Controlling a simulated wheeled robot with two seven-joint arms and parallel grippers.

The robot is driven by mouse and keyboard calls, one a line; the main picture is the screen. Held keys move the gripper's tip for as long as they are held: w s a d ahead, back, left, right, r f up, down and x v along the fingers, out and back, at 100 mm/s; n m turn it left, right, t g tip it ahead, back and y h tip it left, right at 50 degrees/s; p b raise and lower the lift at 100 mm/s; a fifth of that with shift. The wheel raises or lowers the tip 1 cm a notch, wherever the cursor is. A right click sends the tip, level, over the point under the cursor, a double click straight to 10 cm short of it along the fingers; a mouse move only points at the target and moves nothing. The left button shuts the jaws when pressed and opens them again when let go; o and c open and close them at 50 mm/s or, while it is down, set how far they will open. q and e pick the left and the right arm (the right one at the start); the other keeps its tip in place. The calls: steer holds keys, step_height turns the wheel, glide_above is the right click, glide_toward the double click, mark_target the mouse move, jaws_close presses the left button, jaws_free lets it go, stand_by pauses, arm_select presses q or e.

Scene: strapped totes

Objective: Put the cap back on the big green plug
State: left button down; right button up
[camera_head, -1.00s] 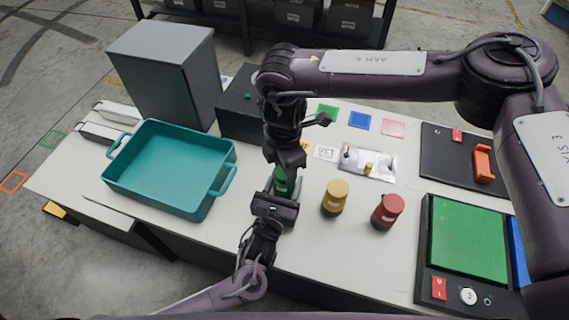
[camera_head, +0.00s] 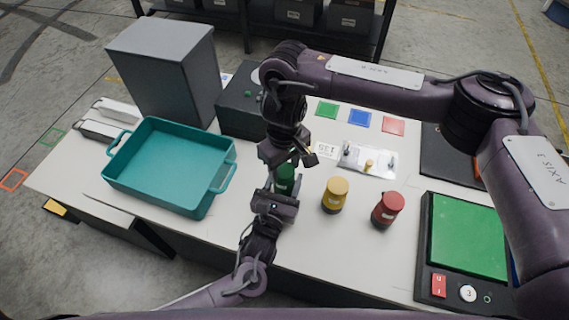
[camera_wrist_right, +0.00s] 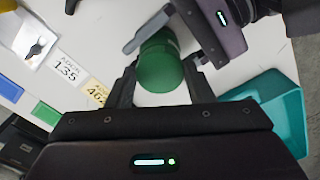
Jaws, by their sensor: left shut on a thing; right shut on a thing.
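The big green plug (camera_head: 284,186) stands upright on the white table, partly hidden by both grippers. My left gripper (camera_head: 275,192) is shut on its body from the front. My right gripper (camera_head: 287,164) points down from above and is shut on the green cap. In the right wrist view the round green cap (camera_wrist_right: 160,68) sits between the fingers of my right gripper (camera_wrist_right: 159,88), with my left gripper (camera_wrist_right: 180,35) just behind it. The cap is at the plug's top; whether it is fully seated cannot be told.
A yellow capped plug (camera_head: 335,195) and a red one (camera_head: 387,210) stand close to the right. A teal tote (camera_head: 170,190) is at left. A tray of small parts (camera_head: 378,172) lies behind. A green-topped panel (camera_head: 468,235) is at front right.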

steer(key=m, duration=1)
steer(key=o, duration=0.9)
steer(key=shift+o, duration=0.2)
steer(key=shift+c, duration=0.4)
